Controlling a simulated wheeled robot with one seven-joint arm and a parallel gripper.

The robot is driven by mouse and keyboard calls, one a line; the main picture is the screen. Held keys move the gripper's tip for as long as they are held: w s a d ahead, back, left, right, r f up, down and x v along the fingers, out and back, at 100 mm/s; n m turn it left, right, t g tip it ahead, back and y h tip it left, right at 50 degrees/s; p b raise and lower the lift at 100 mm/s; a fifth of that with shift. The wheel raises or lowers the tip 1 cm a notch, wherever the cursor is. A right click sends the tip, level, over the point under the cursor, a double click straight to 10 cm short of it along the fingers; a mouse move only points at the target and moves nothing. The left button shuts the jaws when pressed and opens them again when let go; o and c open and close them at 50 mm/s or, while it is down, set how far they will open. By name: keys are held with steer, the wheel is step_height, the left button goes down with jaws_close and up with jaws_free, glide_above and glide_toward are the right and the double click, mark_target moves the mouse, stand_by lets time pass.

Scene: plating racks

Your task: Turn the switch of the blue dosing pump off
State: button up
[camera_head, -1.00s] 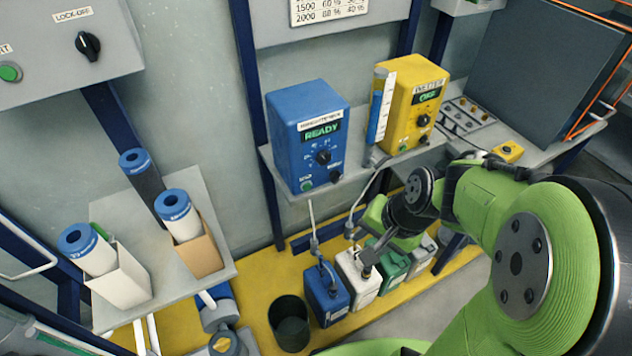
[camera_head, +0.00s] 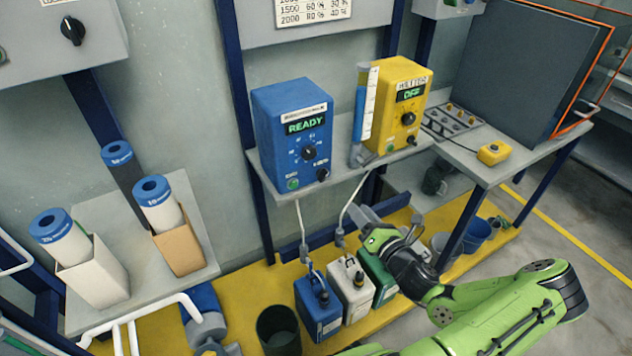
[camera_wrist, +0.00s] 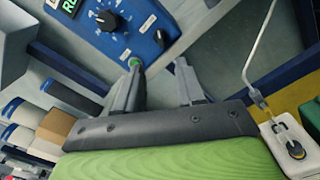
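The blue dosing pump (camera_head: 292,112) stands on a grey shelf, its display reading READY. Its front carries a large black dial (camera_head: 309,152), a green button (camera_head: 293,184) at lower left and a small black switch (camera_head: 323,174) at lower right. In the wrist view the dial (camera_wrist: 108,20), the green button (camera_wrist: 134,62) and the black switch (camera_wrist: 161,37) show beyond my fingers. My gripper (camera_head: 362,212) is below and right of the pump in the head view. In the wrist view my gripper (camera_wrist: 160,85) is open, its two fingers apart with nothing between them.
A yellow unit (camera_head: 398,95) reading OFF stands right of the pump, with a blue-filled measuring cylinder (camera_head: 361,115) between them. Below are a blue canister (camera_head: 318,308), a white canister (camera_head: 350,289) and a green canister (camera_head: 378,278). Filter cartridges (camera_head: 60,238) stand at left.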

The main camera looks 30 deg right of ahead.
mark_target(327, 174)
steer(key=w, duration=0.5)
steer(key=w+b, duration=0.1)
steer(key=w, duration=0.4)
steer(key=w+b, duration=0.1)
steer(key=w, duration=0.4)
steer(key=shift+w+d, duration=0.25)
steer(key=shift+d, duration=0.15)
jaws_close()
